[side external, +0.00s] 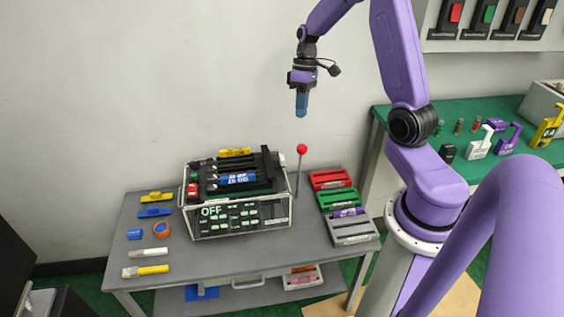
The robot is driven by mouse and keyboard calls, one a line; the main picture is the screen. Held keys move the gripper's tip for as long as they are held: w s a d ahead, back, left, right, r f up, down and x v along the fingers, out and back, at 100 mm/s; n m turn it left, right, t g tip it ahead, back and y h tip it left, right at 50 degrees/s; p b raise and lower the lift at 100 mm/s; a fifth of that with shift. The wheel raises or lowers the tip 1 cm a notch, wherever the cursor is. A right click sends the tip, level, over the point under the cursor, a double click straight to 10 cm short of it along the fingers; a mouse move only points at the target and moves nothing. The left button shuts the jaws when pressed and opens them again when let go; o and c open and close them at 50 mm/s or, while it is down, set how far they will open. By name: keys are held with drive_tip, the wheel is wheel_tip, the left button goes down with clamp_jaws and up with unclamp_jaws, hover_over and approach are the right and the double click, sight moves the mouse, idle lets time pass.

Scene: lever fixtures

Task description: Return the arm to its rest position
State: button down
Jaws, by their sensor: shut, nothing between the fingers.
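My gripper (302,103) hangs in the air at the upper middle of the side external view, pointing down, its fingers shut with nothing held. It is well above the grey table, apart from everything below it. A lever with a red ball knob (302,149) stands upright at the right side of a boxy fixture (240,216) marked "OFF". My gripper is above this knob, with clear space between them. My purple arm reaches up from its base at the right and bends over at the top of the picture.
Red, green and grey trays (352,231) stand at the right of the grey table (212,252). A green bench (540,147) with labelled locks is behind my arm. The air around my gripper is free.

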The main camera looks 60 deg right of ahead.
drive_tip(key=s+a+r+n+h, duration=0.1)
drive_tip(key=s+a+r+n, duration=0.15)
drive_tip(key=a, duration=0.55)
drive_tip(key=s+a+r+n+h, duration=0.15)
drive_tip(key=s+a, duration=0.25)
drive_tip(key=a, duration=0.5)
drive_tip(key=s+a+r+n, duration=0.1)
drive_tip(key=s+a+n, duration=0.2)
drive_tip(key=s, duration=0.5)
drive_tip(key=s+a+r+n+t, duration=0.1)
drive_tip(key=s+a+n, duration=0.2)
drive_tip(key=s, duration=0.6)
drive_tip(key=shift+s, duration=0.25)
